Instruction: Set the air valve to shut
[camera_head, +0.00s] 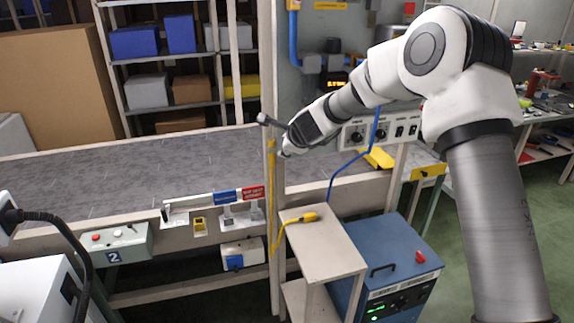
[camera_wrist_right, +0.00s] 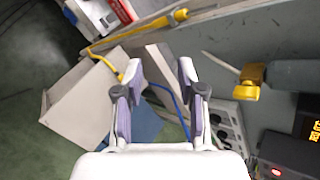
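My right gripper (camera_head: 279,137) reaches in from the right, near the post and the upright yellow hose (camera_head: 271,185). In the right wrist view, its two fingers (camera_wrist_right: 161,68) are apart with nothing between them. That view also shows a yellow fitting (camera_wrist_right: 248,86) at the end of a grey pipe (camera_wrist_right: 292,73), with a thin rod by it. It looks like the air valve, to the right of the fingertips and apart from them. I cannot tell its setting or place it surely in the head view. My left gripper is not in view.
A panel with knobs (camera_head: 380,133) sits behind my right wrist.

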